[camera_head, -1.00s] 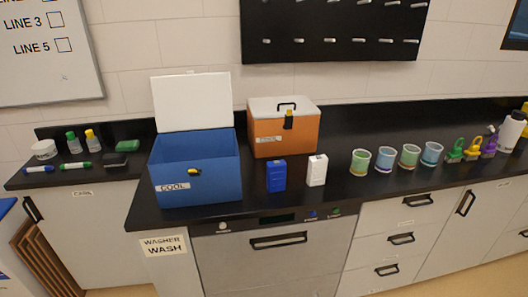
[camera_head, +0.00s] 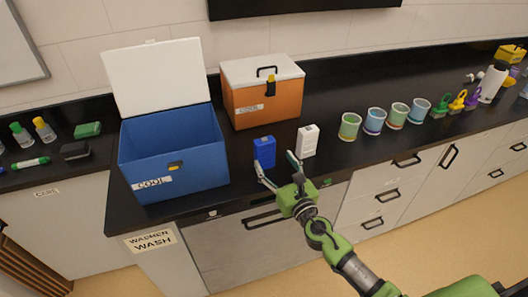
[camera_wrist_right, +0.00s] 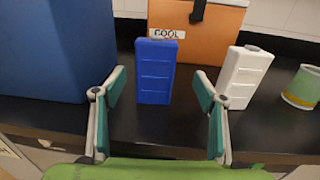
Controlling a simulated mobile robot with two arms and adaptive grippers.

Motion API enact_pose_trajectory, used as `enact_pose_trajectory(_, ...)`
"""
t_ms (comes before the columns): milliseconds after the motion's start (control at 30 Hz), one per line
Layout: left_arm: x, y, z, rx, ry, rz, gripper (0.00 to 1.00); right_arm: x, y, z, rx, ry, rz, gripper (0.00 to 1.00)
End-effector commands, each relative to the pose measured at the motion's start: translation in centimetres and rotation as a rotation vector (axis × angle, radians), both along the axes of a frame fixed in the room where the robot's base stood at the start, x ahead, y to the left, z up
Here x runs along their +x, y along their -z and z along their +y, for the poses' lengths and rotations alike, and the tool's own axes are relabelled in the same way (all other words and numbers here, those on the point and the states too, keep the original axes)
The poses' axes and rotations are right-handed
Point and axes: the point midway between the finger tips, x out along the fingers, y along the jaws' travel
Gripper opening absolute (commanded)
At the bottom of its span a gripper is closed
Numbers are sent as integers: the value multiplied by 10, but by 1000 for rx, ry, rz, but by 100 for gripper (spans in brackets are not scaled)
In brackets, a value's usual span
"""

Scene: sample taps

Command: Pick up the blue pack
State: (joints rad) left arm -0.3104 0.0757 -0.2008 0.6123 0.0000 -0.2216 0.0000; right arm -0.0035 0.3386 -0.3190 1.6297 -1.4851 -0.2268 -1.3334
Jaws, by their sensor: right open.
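The blue pack (camera_head: 264,151) stands upright on the black counter between the open blue box and the white pack. It also shows in the right wrist view (camera_wrist_right: 155,72), ahead of my fingers and a little left of the middle between them. My right gripper (camera_head: 277,171) is open and empty at the counter's front edge, just in front of the blue pack. In the right wrist view its two green-padded fingers (camera_wrist_right: 160,92) are spread wide, with the pack beyond them and apparently untouched. My left gripper is in neither view.
The white pack (camera_head: 307,141) stands close on the right, near my right finger. The open blue box (camera_head: 172,163) is on the left, and a closed orange box (camera_head: 262,92) is behind. Several cups (camera_head: 349,127) stand further right.

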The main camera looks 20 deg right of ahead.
Motion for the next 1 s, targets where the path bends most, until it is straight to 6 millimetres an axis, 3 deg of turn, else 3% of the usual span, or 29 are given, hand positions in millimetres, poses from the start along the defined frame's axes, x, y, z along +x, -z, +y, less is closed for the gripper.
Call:
enact_pose_trajectory(300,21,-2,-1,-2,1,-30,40,24,0,5,2,-2,0,65)
enact_pose_trajectory(600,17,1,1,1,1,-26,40,62,2,14,2,-1,1,65)
enact_pose_trajectory(933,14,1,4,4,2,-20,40,67,2,14,3,-1,2,65)
enact_pose_trajectory(1000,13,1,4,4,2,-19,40,67,2,14,3,-1,2,47)
